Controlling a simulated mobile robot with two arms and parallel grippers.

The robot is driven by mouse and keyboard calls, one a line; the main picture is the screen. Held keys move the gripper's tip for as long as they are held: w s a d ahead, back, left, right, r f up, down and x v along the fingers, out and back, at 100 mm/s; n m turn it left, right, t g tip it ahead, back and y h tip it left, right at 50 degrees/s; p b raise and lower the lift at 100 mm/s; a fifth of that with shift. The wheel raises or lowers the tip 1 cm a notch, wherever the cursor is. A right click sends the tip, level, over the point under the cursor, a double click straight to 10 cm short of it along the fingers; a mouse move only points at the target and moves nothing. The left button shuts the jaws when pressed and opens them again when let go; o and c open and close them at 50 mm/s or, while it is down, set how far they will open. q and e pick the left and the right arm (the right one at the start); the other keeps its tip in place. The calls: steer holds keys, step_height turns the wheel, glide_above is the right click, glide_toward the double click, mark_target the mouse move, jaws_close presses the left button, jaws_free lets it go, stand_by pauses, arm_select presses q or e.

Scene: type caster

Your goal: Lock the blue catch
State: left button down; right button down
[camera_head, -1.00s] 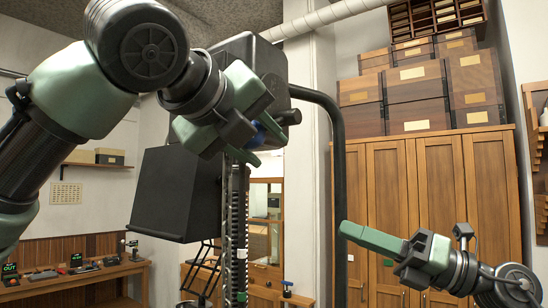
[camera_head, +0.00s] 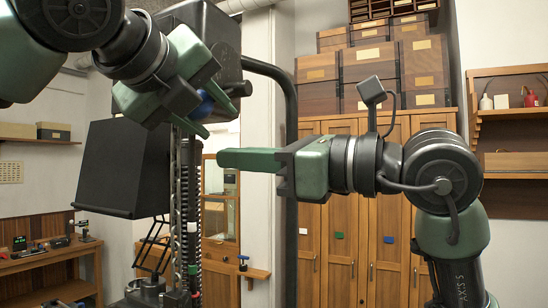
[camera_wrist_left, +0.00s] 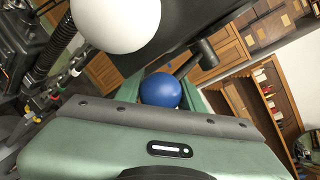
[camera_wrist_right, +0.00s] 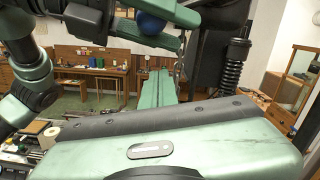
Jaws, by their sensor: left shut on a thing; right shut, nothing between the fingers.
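The blue catch has a round blue knob (camera_wrist_left: 160,90), which sits between my left gripper's fingers in the left wrist view. My left gripper (camera_head: 208,112) is shut on this knob at the upper part of the dark machine (camera_head: 200,45). In the head view the blue knob (camera_head: 205,104) is mostly hidden by the fingers. It also shows in the right wrist view (camera_wrist_right: 150,23), between the left gripper's green fingers. My right gripper (camera_head: 222,158) is shut and empty, pointing left just below the left one. Its closed fingers show in the right wrist view (camera_wrist_right: 158,88).
A white ball (camera_wrist_left: 117,20) is close to my left wrist camera. A black box-shaped part (camera_head: 122,168) is left of the machine's toothed column (camera_head: 188,220). A dark curved pipe (camera_head: 290,150) rises behind my right gripper. Wooden cabinets (camera_head: 380,230) stand behind.

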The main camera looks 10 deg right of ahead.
mark_target(207, 115)
arm_select(q)
steer(key=shift+a+r, duration=0.2)
steer(key=shift+r, duration=0.05)
arm_select(e)
steer(key=shift+w+a+r, duration=0.1)
steer(key=shift+a+r, duration=0.3)
steer(key=shift+r, duration=0.25)
steer(key=shift+w+a+r, duration=0.1)
steer(key=shift+a+r, duration=0.25)
steer(key=shift+r, duration=0.35)
steer(key=shift+w+a+r, duration=0.1)
steer(key=shift+a+r, duration=0.3)
steer(key=shift+r, duration=0.25)
